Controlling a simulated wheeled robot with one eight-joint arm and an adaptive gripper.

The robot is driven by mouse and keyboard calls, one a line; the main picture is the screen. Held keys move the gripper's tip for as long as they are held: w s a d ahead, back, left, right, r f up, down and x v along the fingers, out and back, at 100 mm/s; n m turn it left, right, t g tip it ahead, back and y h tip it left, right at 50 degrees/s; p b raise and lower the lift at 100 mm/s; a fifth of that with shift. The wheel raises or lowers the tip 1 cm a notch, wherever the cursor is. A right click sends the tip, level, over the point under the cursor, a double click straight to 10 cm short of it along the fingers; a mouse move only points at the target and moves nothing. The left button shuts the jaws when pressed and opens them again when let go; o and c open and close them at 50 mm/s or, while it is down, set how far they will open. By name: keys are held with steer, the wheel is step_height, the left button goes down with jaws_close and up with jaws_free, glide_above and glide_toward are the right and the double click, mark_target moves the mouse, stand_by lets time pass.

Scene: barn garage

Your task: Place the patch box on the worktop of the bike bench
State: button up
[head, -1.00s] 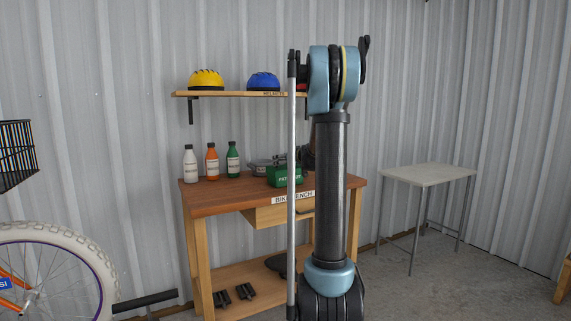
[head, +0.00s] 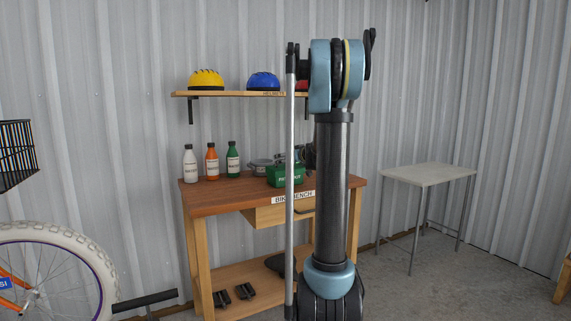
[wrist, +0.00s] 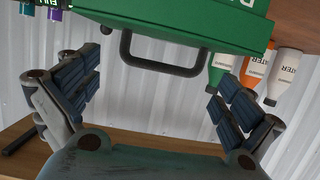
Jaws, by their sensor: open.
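The patch box (head: 287,177) is green with white lettering and a dark handle. In the head view it appears to rest upright on the brown worktop (head: 230,197) of the bike bench, towards its back middle. In the wrist view, which looks upside down, the green box (wrist: 190,18) fills the top and its dark handle hangs between the finger lines. My gripper (wrist: 155,88) is open, with its fingers apart on both sides and clear of the handle. In the head view my arm hides most of the gripper and the bench's right part.
White, orange and green bottles (head: 211,161) stand on the worktop's left. A grey item (head: 260,166) lies behind the box. A shelf (head: 235,94) with helmets hangs above. A pale side table (head: 428,174) stands to the right. The worktop's front left is clear.

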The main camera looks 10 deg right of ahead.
steer(key=v, duration=0.8)
steer(key=shift+s, duration=0.25)
steer(key=s+a+f+g, duration=0.2)
steer(key=s+a+f, duration=0.15)
steer(key=s, duration=0.35)
steer(key=s+a+f+g, duration=0.2)
steer(key=s+a+f, duration=0.15)
steer(key=s, duration=0.35)
steer(key=s+a+f+g, duration=0.2)
steer(key=s+a+f, duration=0.15)
steer(key=s, duration=0.45)
steer(key=s+d+f+m+g+h, duration=0.1)
steer(key=s+f+g+h, duration=0.1)
steer(key=s+f, duration=0.5)
steer(key=s+d+f+m+g+h, duration=0.2)
steer(key=s+f, duration=0.5)
steer(key=s, duration=1.1)
steer(key=shift+d+f+g+h, duration=0.3)
steer(key=shift+g, duration=0.5)
